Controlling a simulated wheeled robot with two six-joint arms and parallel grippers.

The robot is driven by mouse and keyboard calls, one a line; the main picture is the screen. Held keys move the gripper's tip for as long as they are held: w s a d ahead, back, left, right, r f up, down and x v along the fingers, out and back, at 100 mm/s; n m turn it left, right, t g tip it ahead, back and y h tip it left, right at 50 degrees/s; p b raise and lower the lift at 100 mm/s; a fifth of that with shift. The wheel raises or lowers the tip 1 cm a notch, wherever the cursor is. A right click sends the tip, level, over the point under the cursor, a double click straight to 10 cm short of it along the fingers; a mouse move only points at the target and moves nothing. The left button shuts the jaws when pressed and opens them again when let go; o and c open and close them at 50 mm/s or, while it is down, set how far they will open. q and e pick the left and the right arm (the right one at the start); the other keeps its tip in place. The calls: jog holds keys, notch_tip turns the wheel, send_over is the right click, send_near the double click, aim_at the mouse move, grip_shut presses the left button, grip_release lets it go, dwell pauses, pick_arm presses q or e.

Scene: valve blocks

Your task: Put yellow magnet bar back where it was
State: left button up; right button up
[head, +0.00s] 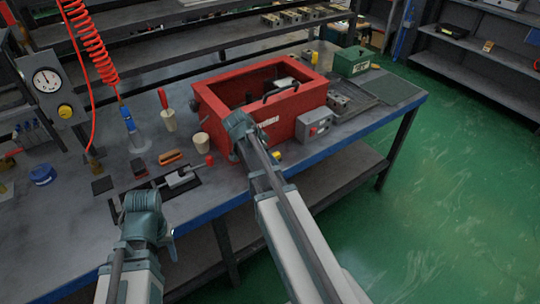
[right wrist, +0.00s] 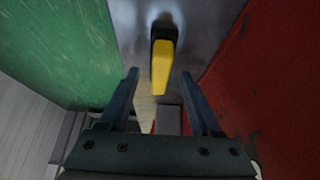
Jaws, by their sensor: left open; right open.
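The yellow magnet bar (right wrist: 161,68) stands out in the right wrist view, with a dark part at its far end, above the grey bench top. In the head view a small yellow piece (head: 277,156) shows beside my right arm, at the front of the red box, and looks like the same bar. My right gripper (right wrist: 159,76) is open, with one finger on each side of the bar and not closed on it. In the head view my right arm hides that gripper. My left gripper (head: 171,243) is open and empty in front of the bench edge, seen mostly from behind.
The red box (head: 212,104) stands close to my right gripper; its wall (right wrist: 245,75) fills the right of the wrist view. A grey control unit (head: 314,125) and a green box (head: 351,62) stand to its right. Cups, tools and a gauge panel (head: 50,85) occupy the left.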

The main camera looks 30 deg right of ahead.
jog(key=p+v, duration=0.9)
jog(key=v, duration=0.2)
jog(key=shift+r, duration=0.2)
jog(key=shift+a, duration=0.15)
jog(key=s+a+f+n+y, duration=0.1)
jog(key=s+a+n+y, duration=0.1)
jog(key=s+a+n, duration=0.6)
jog(key=s+a+f+n+y, duration=0.1)
jog(key=s+a+n+y, duration=0.1)
jog(key=s+a+n, duration=0.6)
jog(key=a+n, duration=0.4)
jog(key=a, duration=0.4)
jog(key=shift+a+f+n+g+y, duration=0.2)
jog(key=shift+f+n+g+y, duration=0.1)
jog(key=shift+f+n+y, duration=0.1)
